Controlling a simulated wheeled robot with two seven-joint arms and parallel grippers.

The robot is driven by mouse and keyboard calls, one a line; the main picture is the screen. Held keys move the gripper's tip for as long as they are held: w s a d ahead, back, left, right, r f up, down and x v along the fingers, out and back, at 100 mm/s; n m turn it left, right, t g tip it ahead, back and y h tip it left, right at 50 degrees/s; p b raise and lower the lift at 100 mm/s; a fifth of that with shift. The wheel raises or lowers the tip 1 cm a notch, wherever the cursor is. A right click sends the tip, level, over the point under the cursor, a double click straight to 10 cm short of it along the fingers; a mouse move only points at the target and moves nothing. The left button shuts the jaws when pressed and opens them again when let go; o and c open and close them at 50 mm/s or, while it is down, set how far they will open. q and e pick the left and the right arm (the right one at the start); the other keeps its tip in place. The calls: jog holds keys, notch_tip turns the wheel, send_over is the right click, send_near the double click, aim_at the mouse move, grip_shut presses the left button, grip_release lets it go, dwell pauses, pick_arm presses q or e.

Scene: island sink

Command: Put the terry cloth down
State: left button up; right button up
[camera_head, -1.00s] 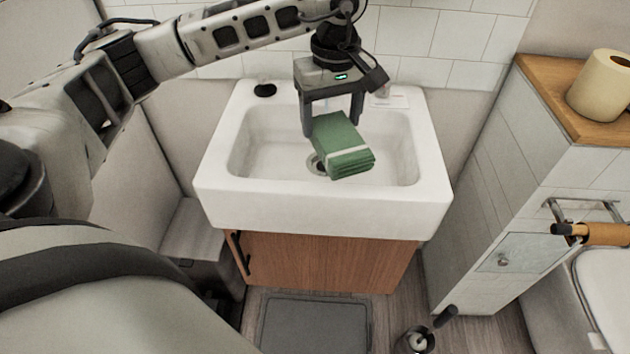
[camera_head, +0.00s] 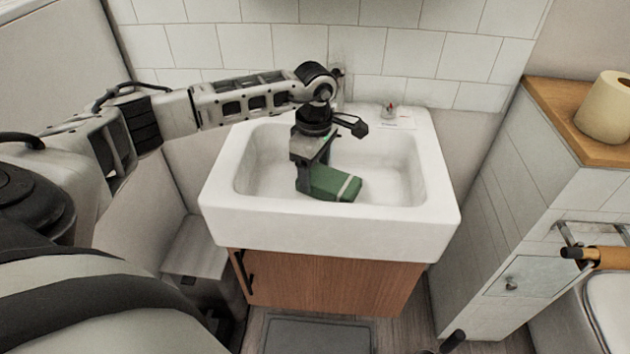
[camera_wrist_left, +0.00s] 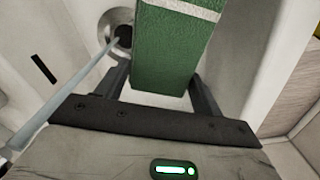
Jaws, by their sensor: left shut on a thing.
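The terry cloth (camera_head: 335,184) is a folded green bundle with a white stripe. It is low inside the white sink basin (camera_head: 398,160), near its front left part. I cannot tell whether it touches the basin floor. My left gripper (camera_head: 312,180) points down into the basin and is shut on the cloth's left end. In the left wrist view the cloth (camera_wrist_left: 172,50) extends away from between the two fingers, with the drain beside it. My right gripper is not in view.
The sink's front rim (camera_head: 330,226) stands close to the cloth. A wooden-topped cabinet (camera_head: 560,100) with a paper roll (camera_head: 606,108) is at the right. The right part of the basin is clear. In the wrist view a thin pale rod (camera_wrist_left: 65,98) passes left of the gripper.

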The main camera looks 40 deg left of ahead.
aim_at(315, 184)
pick_arm(q)
jog(key=shift+f, duration=2.1)
jog(key=shift+f, duration=0.1)
jog(key=o, duration=1.1)
jog(key=shift+c, duration=0.2)
notch_tip(315, 184, up, 12)
jog(key=shift+r, duration=0.15)
